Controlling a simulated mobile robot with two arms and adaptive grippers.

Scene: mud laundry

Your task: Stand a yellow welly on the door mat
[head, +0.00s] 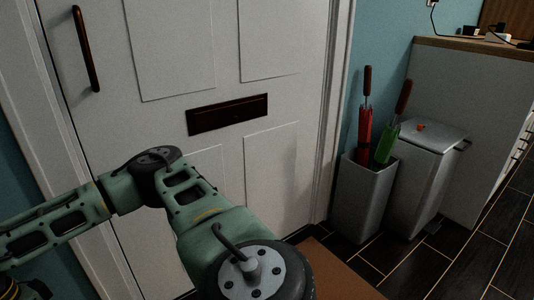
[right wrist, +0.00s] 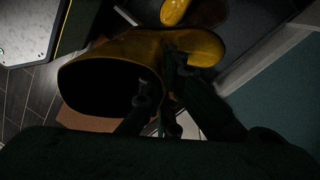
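A yellow welly (right wrist: 125,52) fills the middle of the right wrist view, its dark opening facing the camera. My right gripper (right wrist: 160,100) has one finger across the opening and the other along the outside of the boot wall, and it looks shut on the rim. A second yellow thing, probably the other welly (right wrist: 175,10), is cut off at the top. The brown door mat (head: 335,272) lies at the foot of the door in the head view, partly hidden by a green arm of mine. A brown patch, likely the mat, shows under the welly in the right wrist view (right wrist: 84,121). My left gripper is not visible.
The white door (head: 285,170) stands close in front. A grey umbrella stand (head: 362,200) with a red and a green umbrella and a grey lidded bin (head: 425,185) stand to the right. Dark tiled floor (head: 460,265) is clear at lower right.

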